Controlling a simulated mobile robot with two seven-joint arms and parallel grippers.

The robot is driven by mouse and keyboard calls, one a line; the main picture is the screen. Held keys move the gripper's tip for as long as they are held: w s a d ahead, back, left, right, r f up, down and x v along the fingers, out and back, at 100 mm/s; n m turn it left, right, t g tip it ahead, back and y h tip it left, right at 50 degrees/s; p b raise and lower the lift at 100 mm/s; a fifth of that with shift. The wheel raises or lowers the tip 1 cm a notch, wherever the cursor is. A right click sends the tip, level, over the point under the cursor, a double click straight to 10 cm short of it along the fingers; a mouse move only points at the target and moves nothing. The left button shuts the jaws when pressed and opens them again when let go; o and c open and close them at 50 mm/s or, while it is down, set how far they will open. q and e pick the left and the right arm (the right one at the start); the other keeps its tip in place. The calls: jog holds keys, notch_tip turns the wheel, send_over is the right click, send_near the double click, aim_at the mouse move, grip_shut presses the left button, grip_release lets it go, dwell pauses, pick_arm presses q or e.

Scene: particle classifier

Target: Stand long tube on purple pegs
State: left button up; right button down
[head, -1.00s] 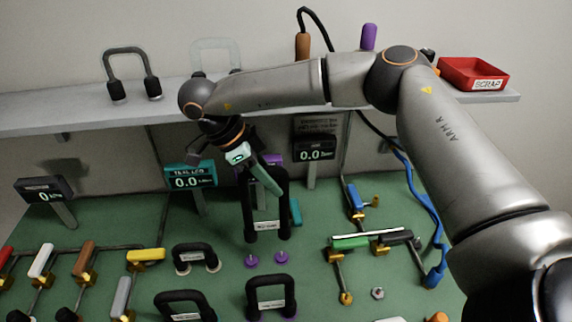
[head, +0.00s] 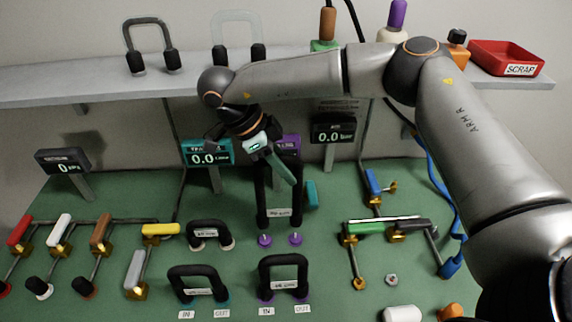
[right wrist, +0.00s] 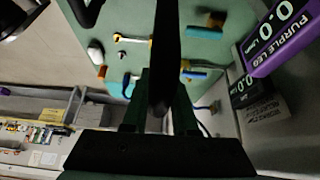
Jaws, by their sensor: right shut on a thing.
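The long tube (head: 262,192) is a tall black inverted U with a pale label near its lower ends. My right gripper (head: 284,172) is shut on its upper part, which is partly hidden behind the gripper. The tube hangs upright, its two ends at or just above the two purple pegs (head: 264,240) (head: 295,239) on the green board. The peg discs show just below the ends; whether they touch is unclear. In the right wrist view the tube (right wrist: 166,55) runs as a dark bar between the fingers. My left gripper is not in view.
Short black loops (head: 208,228) (head: 196,271) (head: 284,264) stand left of and in front of the pegs. Coloured valve handles (head: 161,229) line the left, others (head: 365,228) the right. Display panels (head: 208,153) (head: 333,130) stand behind. A shelf (head: 60,97) holds a red scrap tray (head: 507,56).

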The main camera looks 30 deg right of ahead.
aim_at(254, 163)
notch_tip(254, 163, down, 3)
jog(key=shift+f+b, duration=0.15)
jog(key=shift+b, duration=0.65)
dwell(1.2)
jog(key=shift+f+b, duration=0.85)
jog(key=shift+f, duration=0.9)
jog(key=c, duration=0.6)
grip_release()
jog(key=v, duration=1.2)
jog(key=shift+a+r, duration=0.1)
jog(key=shift+r, duration=0.2)
jog(key=shift+f, duration=0.1)
